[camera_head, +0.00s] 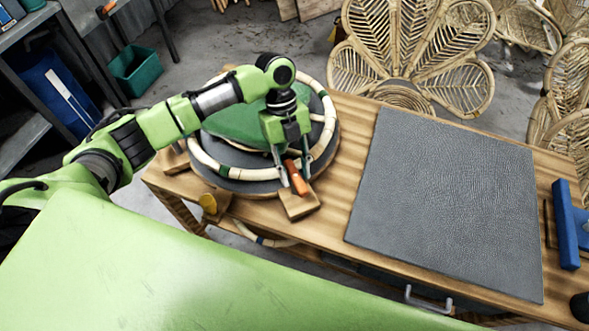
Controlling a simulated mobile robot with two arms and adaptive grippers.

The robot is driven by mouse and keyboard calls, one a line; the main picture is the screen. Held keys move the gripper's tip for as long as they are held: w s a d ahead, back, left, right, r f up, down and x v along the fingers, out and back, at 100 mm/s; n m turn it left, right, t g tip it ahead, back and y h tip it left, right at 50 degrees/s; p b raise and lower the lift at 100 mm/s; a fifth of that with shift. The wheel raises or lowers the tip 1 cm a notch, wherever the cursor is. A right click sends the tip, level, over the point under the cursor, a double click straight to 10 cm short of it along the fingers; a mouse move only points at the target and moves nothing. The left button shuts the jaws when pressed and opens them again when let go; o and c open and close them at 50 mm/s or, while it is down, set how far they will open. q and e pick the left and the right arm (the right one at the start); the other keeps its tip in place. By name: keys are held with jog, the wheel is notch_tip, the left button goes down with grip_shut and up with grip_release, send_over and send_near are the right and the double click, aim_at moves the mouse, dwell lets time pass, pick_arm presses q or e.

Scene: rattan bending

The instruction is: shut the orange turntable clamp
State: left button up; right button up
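The orange turntable clamp (297,179) sits at the front edge of the round turntable (235,186), on a small wooden block (300,206). My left gripper (293,176) points down over it. Its fingers are apart, one on each side of the orange handle, and I see no firm grip on it. Whether a finger touches the handle is too small to tell. A pale rattan ring (203,160) with dark green bands lies around the green form (232,124) on the turntable. My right gripper is not in view.
A grey mat (447,200) covers much of the wooden table (345,150) to the right. A blue tool (566,225) lies at the right end. Rattan chairs (415,45) stand behind.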

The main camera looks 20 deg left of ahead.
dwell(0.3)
pick_arm(q)
jog(key=v, duration=1.2)
